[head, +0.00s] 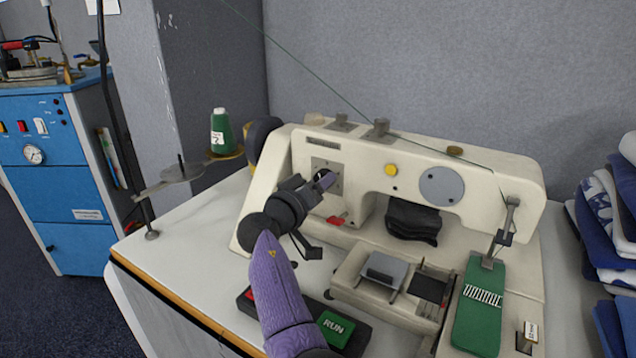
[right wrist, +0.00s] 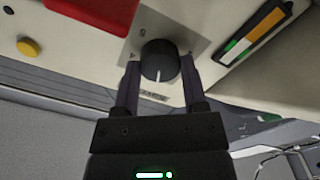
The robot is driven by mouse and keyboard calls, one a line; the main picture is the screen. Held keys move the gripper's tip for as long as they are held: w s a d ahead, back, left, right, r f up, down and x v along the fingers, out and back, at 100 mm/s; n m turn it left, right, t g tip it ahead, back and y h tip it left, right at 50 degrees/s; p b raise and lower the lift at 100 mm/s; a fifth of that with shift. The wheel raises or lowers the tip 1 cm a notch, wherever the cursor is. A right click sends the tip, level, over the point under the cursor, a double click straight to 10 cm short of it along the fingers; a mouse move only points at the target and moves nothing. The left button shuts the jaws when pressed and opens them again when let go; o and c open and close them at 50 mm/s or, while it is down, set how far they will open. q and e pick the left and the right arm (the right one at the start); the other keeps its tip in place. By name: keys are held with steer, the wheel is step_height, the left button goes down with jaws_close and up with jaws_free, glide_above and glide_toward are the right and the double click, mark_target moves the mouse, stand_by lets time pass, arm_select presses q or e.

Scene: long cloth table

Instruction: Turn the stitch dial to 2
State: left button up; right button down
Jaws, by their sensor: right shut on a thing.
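The stitch dial (right wrist: 160,60) is a round black knob with a white pointer line, on a grey square plate (right wrist: 190,42) on the cream sewing machine (head: 430,165). My right gripper (right wrist: 160,75) has one finger on each side of the knob and is shut on it. In the right wrist view the pointer line faces down toward the gripper; the small figures on the plate are partly hidden and hard to read. In the head view my right gripper (head: 325,181) reaches the dial plate (head: 321,163) and covers most of the knob. My left gripper is out of view.
A green RUN button (head: 335,328) sits on a dark box below my arm. A red part (head: 338,220) lies just under the dial. A green thread cone (head: 221,132) stands left, with thread overhead. Folded blue cloths (head: 610,220) are piled right.

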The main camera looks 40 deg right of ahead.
arm_select(q)
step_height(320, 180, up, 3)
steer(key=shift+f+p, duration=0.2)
steer(key=shift+p, duration=1)
arm_select(e)
steer(key=n, duration=0.7)
steer(key=shift+n, duration=0.4)
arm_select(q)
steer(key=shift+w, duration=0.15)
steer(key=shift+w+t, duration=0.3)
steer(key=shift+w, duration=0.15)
arm_select(e)
steer(key=shift+n, duration=0.3)
steer(key=shift+c, duration=0.7)
jaws_free()
arm_select(q)
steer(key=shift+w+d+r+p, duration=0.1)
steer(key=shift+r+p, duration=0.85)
steer(key=shift+p, duration=0.1)
arm_select(e)
steer(key=v, duration=1)
steer(key=shift+f, duration=0.15)
